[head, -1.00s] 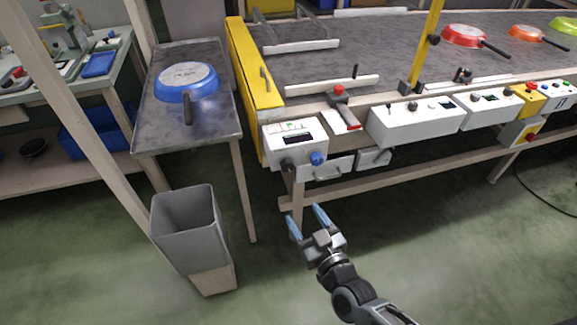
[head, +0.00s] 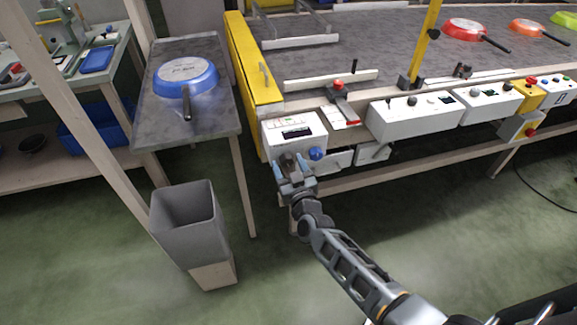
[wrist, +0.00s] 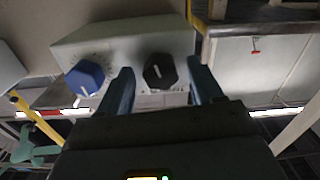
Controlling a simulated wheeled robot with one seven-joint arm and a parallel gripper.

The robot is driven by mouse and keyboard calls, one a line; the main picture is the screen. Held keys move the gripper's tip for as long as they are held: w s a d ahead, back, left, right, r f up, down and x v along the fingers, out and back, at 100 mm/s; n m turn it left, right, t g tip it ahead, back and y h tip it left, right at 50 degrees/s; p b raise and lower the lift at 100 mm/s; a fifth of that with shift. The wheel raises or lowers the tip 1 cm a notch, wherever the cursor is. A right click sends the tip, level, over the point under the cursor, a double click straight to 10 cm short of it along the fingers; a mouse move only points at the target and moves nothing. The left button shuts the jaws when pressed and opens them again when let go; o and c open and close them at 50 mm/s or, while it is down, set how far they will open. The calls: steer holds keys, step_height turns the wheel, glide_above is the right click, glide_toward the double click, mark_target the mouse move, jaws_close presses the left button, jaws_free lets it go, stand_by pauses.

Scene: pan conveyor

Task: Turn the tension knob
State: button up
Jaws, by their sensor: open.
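A white control box (head: 293,128) with a small dark display is fixed at the near left corner of the conveyor. Its front carries a blue knob (head: 316,153) and a black knob; which one sets tension cannot be read. The wrist view shows the black knob (wrist: 160,71), with a pale pointer line, between my two fingers, and the blue knob (wrist: 85,78) outside them to the left. My gripper (head: 290,164) is open in front of the box, one finger on each side of the black knob. In the head view it largely hides that knob; contact cannot be told.
A red-handled lever (head: 338,85) and more white control boxes (head: 412,115) line the conveyor edge to the right. A steel side table (head: 185,125) with a blue pan (head: 187,75) and a grey bin (head: 187,220) stand left. The floor in front is free.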

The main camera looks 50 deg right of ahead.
steer(key=shift+w+d, duration=0.1)
steer(key=shift+w, duration=0.05)
steer(key=shift+c, duration=0.2)
steer(key=c, duration=1)
steer(key=shift+m+b, duration=0.8)
steer(key=shift+m, duration=2)
steer(key=o, duration=1)
steer(key=shift+o, duration=0.2)
